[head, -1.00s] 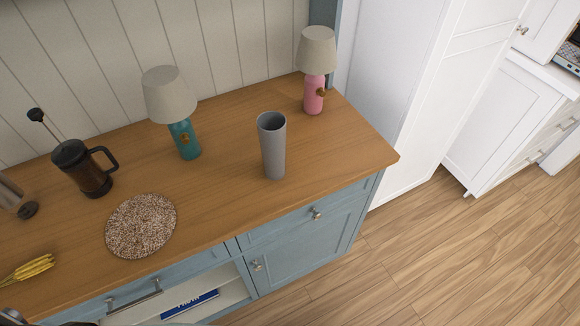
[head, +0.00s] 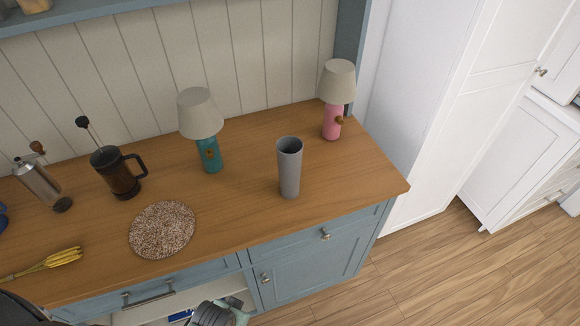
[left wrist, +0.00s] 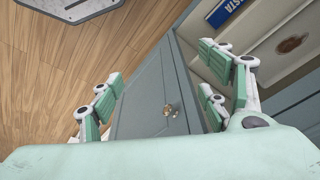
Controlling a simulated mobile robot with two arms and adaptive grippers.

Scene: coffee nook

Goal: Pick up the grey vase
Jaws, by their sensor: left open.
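The grey vase (head: 290,170) is a tall, open-topped cylinder. It stands upright on the wooden counter (head: 330,200), right of the middle, near the front edge in the head view. My left gripper (left wrist: 168,88) is open and empty in the left wrist view, with its mint-and-white fingers apart in front of the blue cabinet front. Part of my left arm or gripper shows at the bottom edge of the head view, below the counter top and apart from the vase. The vase is not in the left wrist view. My right gripper is not in view.
A teal lamp (head: 205,130) and a pink lamp (head: 335,100) stand behind the vase on either side. A round speckled mat (head: 162,230), a French press (head: 118,172), a grinder (head: 42,184) and yellow utensils (head: 45,262) are to the left. The counter around the vase is clear.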

